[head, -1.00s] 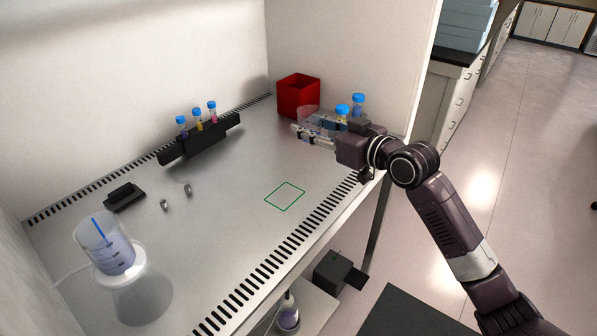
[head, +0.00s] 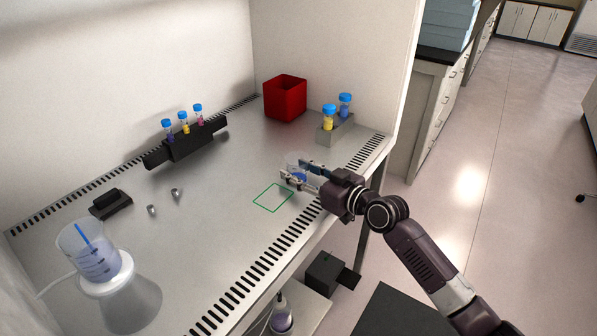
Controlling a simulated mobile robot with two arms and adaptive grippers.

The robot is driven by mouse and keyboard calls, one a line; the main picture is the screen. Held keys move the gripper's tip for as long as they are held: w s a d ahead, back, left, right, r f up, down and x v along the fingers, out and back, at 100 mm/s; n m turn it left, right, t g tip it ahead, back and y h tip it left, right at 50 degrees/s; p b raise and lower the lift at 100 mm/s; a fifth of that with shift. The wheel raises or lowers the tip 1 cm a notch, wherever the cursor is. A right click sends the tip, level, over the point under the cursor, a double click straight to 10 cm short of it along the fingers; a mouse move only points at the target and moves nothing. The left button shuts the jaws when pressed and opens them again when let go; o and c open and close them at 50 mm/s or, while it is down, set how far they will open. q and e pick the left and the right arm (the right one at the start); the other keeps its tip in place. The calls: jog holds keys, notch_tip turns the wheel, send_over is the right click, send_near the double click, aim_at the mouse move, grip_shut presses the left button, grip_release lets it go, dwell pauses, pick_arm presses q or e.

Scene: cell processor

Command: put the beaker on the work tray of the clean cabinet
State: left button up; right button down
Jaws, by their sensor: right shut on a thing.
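My right gripper (head: 294,172) reaches in from the right and is shut on a small clear beaker (head: 293,158). The beaker is partly hidden by the fingers, and a bit of blue shows between them. They are over the work tray (head: 225,215) of the clean cabinet, just beyond the right corner of a green square outline (head: 273,197) on the tray. I cannot tell whether the beaker's base touches the tray. My left gripper is not in view.
A larger beaker of bluish liquid (head: 95,262) stands on a white round device at front left. A black tube rack (head: 190,143), a red bin (head: 285,100) and a grey block with two blue-capped tubes (head: 338,130) stand farther back.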

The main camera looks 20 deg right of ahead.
jog(key=c, duration=1.2)
grip_release()
jog(key=shift+s, duration=0.1)
jog(key=p+v, duration=0.1)
jog(key=v, duration=0.9)
jog(key=shift+s+d, duration=0.1)
jog(key=shift+s, duration=0.05)
jog(key=shift+s+d+r, duration=0.15)
jog(key=shift+s+d, duration=0.1)
jog(key=shift+s, duration=0.4)
